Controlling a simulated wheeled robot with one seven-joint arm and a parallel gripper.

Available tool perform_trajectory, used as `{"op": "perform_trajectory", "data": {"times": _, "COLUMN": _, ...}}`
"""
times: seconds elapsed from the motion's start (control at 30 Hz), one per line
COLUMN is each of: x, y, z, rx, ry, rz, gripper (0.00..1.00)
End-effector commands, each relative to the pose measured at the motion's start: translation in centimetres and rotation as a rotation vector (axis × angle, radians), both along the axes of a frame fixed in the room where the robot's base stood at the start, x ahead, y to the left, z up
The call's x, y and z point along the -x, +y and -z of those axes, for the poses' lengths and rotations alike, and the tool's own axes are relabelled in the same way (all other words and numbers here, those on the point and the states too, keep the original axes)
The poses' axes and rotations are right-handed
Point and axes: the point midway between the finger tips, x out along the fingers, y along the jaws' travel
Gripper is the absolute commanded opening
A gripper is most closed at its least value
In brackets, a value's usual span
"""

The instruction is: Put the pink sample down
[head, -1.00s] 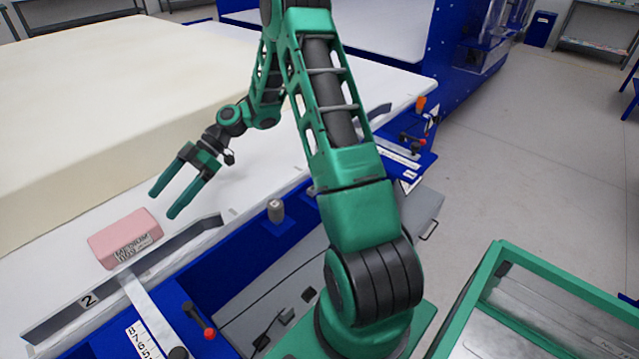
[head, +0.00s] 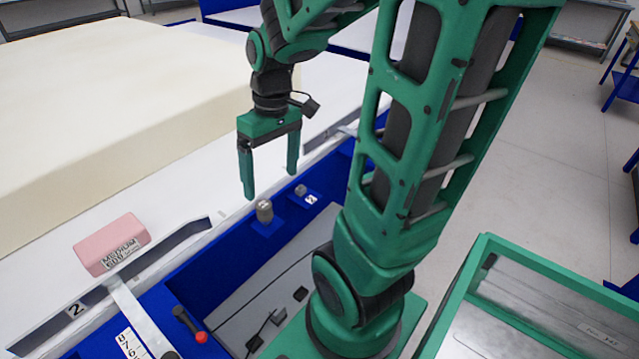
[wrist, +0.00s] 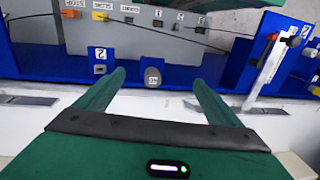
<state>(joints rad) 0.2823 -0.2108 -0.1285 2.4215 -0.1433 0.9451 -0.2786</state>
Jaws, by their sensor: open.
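The pink sample (head: 112,244) is a pink block with a black-and-white printed label. In the head view it lies flat on the white table surface at the left, beside the metal rail. My gripper (head: 270,188) is open and empty, pointing down, well to the right of the sample and apart from it. In the wrist view the green fingers (wrist: 160,92) are spread with nothing between them. The sample does not show in the wrist view.
A large cream foam block (head: 120,105) fills the back left. A metal rail (head: 165,248) marked 2 runs beside the sample. A blue frame (head: 215,265) with a grey knob (head: 264,211) lies in front. A green-framed bin (head: 530,300) stands at the lower right.

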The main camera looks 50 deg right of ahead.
Motion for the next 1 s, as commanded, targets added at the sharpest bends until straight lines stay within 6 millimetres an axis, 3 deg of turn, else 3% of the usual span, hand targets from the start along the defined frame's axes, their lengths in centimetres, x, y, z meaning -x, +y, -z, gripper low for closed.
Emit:
{"op": "perform_trajectory", "data": {"times": 0.03, "x": 1.9, "y": -0.5, "z": -0.6, "rx": 0.022, "ry": 0.003, "rz": 0.078, "gripper": 0.88}}
{"op": "perform_trajectory", "data": {"times": 0.2, "x": 7.5, "y": -2.0, "z": -1.4, "rx": 0.072, "ry": 0.028, "rz": 0.339, "gripper": 0.88}}
{"op": "perform_trajectory", "data": {"times": 0.4, "x": 11.3, "y": -2.8, "z": -1.5, "rx": 0.092, "ry": 0.046, "rz": 0.512, "gripper": 0.88}}
{"op": "perform_trajectory", "data": {"times": 1.0, "x": 11.6, "y": -2.9, "z": -1.3, "rx": 0.096, "ry": 0.051, "rz": 0.543, "gripper": 0.88}}
